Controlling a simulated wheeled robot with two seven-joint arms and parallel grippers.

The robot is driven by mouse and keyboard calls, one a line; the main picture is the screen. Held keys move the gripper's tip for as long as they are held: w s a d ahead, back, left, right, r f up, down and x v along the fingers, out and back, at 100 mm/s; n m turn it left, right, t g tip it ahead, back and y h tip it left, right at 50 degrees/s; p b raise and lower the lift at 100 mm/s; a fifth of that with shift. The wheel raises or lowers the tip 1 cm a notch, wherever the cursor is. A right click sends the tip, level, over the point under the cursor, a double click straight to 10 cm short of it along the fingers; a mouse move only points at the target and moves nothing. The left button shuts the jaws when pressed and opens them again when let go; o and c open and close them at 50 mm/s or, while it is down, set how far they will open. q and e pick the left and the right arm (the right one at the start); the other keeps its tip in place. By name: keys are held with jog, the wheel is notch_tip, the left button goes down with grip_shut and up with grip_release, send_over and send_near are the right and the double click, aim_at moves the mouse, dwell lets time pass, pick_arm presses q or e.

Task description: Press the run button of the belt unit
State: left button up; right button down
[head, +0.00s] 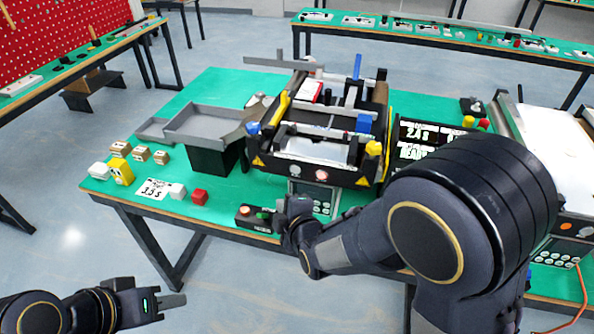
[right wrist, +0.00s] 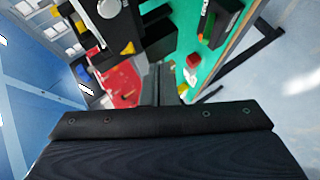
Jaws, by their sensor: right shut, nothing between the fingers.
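The belt unit (head: 318,150) stands on the green table in the middle of the head view, with a keypad panel (head: 322,196) on its front. A small black button box (head: 243,221) with a red button (head: 245,210) and a green one lies at the table's front edge, left of that panel. My right gripper (head: 281,210) is at the box's right end, by the green button; contact cannot be told. Its shut, empty fingers show in the right wrist view (right wrist: 158,85). My left gripper (head: 178,301) hangs in front of the table; its finger gap is unclear.
A grey tray chute (head: 200,124) stands left of the belt unit. Small cartons (head: 141,152), a yellow block (head: 120,170), white blocks and a red block (head: 199,197) lie front left. A timer display (head: 414,137) and another conveyor (head: 560,140) are to the right, partly behind my right arm.

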aim_at(295, 170)
jog(key=shift+w, duration=0.1)
jog(key=w+d+b, duration=0.1)
jog(key=w+d, duration=0.1)
jog(key=w, duration=0.6)
jog(key=shift+d+b, duration=0.4)
jog(key=shift+w, duration=0.1)
jog(key=shift+w, duration=0.1)
dwell(1.7)
jog(key=shift+w+d+b, duration=0.1)
jog(key=shift+w+b, duration=0.2)
